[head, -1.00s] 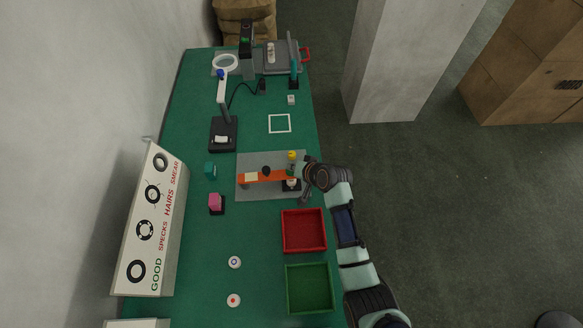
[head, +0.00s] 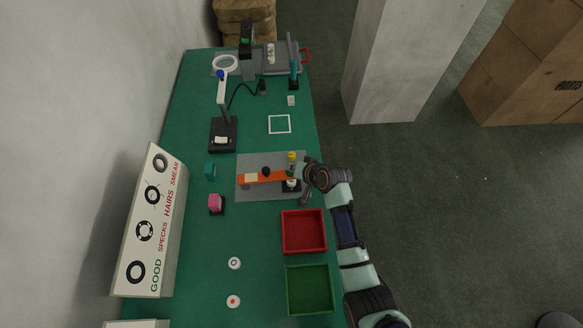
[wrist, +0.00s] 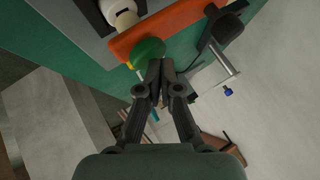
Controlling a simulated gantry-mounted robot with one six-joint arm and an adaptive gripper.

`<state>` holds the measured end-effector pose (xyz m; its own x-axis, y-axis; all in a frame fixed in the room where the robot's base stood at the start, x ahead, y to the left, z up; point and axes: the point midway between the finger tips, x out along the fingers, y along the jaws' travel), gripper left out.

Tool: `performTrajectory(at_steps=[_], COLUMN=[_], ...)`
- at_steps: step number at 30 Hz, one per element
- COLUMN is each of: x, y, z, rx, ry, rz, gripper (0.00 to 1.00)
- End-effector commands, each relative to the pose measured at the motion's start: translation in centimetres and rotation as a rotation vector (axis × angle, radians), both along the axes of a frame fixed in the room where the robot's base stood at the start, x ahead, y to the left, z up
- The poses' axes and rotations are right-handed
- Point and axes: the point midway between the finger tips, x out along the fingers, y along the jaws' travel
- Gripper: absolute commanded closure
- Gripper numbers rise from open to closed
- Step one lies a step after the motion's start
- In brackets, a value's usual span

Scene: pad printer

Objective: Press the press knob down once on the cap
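The pad printer's orange arm (head: 262,177) lies across a grey base plate (head: 245,192) on the green table. In the wrist view the orange arm (wrist: 180,28) carries a green rounded knob (wrist: 148,51) and a dark round knob (wrist: 226,28). A whitish cap (wrist: 118,9) sits beyond the orange arm, partly cut off by the frame edge; it also shows in the head view (head: 291,183). My gripper (wrist: 160,66) is shut and empty, its fingertips close beside the green knob. Whether they touch it I cannot tell. In the head view my gripper is at the plate's right side.
A yellow-topped part (head: 292,155) stands at the plate's back right. A red tray (head: 303,231) and a green tray (head: 309,288) lie in front. A lamp stand (head: 223,134) is farther back.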

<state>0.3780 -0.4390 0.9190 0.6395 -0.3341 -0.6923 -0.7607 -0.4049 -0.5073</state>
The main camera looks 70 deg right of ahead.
Motion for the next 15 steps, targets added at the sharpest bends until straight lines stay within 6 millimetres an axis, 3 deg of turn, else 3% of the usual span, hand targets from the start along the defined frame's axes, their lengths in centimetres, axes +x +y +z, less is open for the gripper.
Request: performTrajectory(at_steps=[1,4,15], x=[-0.23,-0.26,-0.24], y=[0.63,0.82,0.94], z=[-1.26,-1.8,-2.08], rx=[0.018,0.019,0.017], ry=[0.014,0.015,0.014], rz=[0.005,0.005,0.006], gripper=[1.0,1.0,1.0])
